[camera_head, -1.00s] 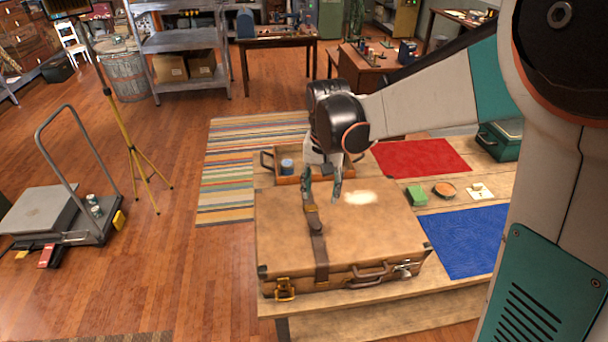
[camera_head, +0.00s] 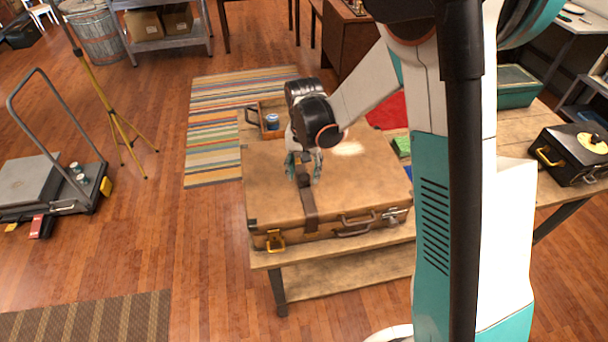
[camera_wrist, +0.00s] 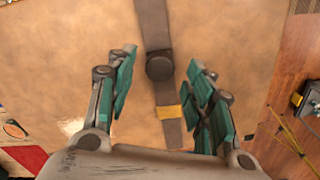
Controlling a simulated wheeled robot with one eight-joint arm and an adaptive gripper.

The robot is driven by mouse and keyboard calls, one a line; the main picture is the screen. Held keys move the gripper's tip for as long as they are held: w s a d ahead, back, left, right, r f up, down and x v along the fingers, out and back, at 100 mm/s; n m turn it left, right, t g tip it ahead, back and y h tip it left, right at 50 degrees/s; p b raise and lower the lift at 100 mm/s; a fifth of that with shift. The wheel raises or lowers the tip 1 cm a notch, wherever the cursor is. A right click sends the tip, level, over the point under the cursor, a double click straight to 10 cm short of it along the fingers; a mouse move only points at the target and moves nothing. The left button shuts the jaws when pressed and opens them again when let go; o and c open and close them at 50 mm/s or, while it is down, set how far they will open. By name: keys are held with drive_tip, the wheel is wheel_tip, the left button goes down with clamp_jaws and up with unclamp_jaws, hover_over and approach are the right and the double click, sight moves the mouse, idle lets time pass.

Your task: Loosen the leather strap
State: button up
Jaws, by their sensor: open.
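A tan suitcase (camera_head: 365,180) lies flat and closed on a wooden table. A dark brown leather strap (camera_head: 310,208) runs over its lid and down the front. In the wrist view the strap (camera_wrist: 153,22) has a round dark piece (camera_wrist: 159,67) on it and a brass loop (camera_wrist: 168,112) nearer the wrist. My gripper (camera_head: 304,168) is open and points down over the strap. In the wrist view my gripper (camera_wrist: 160,72) has one finger on each side of the strap. The fingers look empty; whether they touch the lid is unclear.
A wooden tray (camera_head: 262,130) with a blue-topped jar stands behind the suitcase. A black case (camera_head: 575,152) and a green box (camera_head: 518,85) sit on the table at right. A platform cart (camera_head: 40,185) and yellow tripod (camera_head: 115,115) stand at left. Floor between is clear.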

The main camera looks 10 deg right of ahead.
drive_tip(key=shift+f, duration=0.8)
drive_tip(key=shift+c, duration=0.3)
clamp_jaws()
drive_tip(key=shift+s+b, duration=0.55)
drive_tip(key=shift+s, duration=1.5)
drive_tip(key=shift+o, duration=0.3)
unclamp_jaws()
wheel_tip(320, 180, up, 12)
